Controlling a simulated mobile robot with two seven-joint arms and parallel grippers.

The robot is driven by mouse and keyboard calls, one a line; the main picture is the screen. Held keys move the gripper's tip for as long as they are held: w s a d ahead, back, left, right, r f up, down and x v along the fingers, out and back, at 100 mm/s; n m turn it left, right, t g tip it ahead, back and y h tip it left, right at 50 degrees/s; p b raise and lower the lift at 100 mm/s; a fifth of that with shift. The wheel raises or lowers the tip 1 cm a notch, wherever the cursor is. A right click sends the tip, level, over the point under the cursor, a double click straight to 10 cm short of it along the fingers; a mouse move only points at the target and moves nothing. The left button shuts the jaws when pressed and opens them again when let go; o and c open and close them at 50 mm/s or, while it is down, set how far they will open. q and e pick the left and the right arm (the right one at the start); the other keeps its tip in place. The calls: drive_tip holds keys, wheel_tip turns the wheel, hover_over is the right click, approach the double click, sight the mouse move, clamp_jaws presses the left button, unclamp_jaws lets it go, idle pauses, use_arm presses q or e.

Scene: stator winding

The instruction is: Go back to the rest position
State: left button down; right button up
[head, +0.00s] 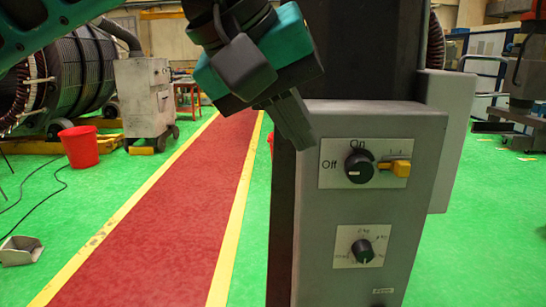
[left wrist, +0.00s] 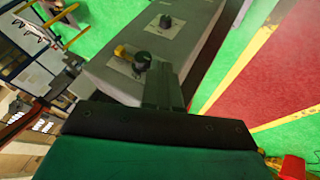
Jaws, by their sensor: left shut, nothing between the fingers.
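My left gripper (head: 301,134) comes in from the upper left in the head view. Its fingers are shut and empty, pointing down in front of the upper left part of a grey control box (head: 407,230). In the left wrist view the shut fingers (left wrist: 163,75) reach up toward the box's face (left wrist: 185,50). The box carries a black On/Off knob (head: 359,166) with a yellow lever (head: 398,169) to its right. A second black knob (head: 363,250) sits lower. The gripper appears apart from the knobs. My right gripper is not in view.
A red walkway (head: 165,210) with yellow edges runs along the green floor, left of the box. A red bucket (head: 80,147), a grey cabinet (head: 148,97) and a large wound stator (head: 75,75) stand at the far left. A metal scoop (head: 20,250) lies at lower left.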

use_arm(q)
drive_tip(key=s+d+f+n+g+h, duration=0.5)
drive_tip(key=s+d+g+h, duration=0.15)
drive_tip(key=g, duration=0.25)
drive_tip(key=w+a+f+m+t+h, duration=0.35)
drive_tip(key=m+t, duration=0.25)
drive_tip(key=m, duration=0.5)
drive_tip(key=w+a+f+m+t+h, duration=0.25)
drive_tip(key=w+m+t, duration=0.35)
drive_tip(key=m, duration=0.5)
drive_tip(key=w+a+f+m+t+h, duration=0.2)
drive_tip(key=w+a+f+m+t, duration=0.15)
drive_tip(key=m+t, duration=0.6)
drive_tip(key=w+a+f+n+t+y, duration=0.1)
drive_tip(key=a+f+n+y, duration=0.2)
drive_tip(key=f+n+y, duration=0.4)
drive_tip(key=a+f+n+t+y, duration=0.1)
drive_tip(key=a+f+n+y, duration=0.3)
drive_tip(key=f+n, duration=0.3)
drive_tip(key=s+a+f+n+g+y, duration=0.3)
drive_tip(key=s+f, duration=0.5)
drive_tip(key=f, duration=0.5)
drive_tip(key=s+a+f+n+g+y, duration=0.4)
drive_tip(key=s+a+f+n, duration=0.3)
drive_tip(key=f, duration=0.5)
drive_tip(key=shift+s+f+n+g, duration=0.35)
drive_tip(key=shift+s+n+g, duration=0.3)
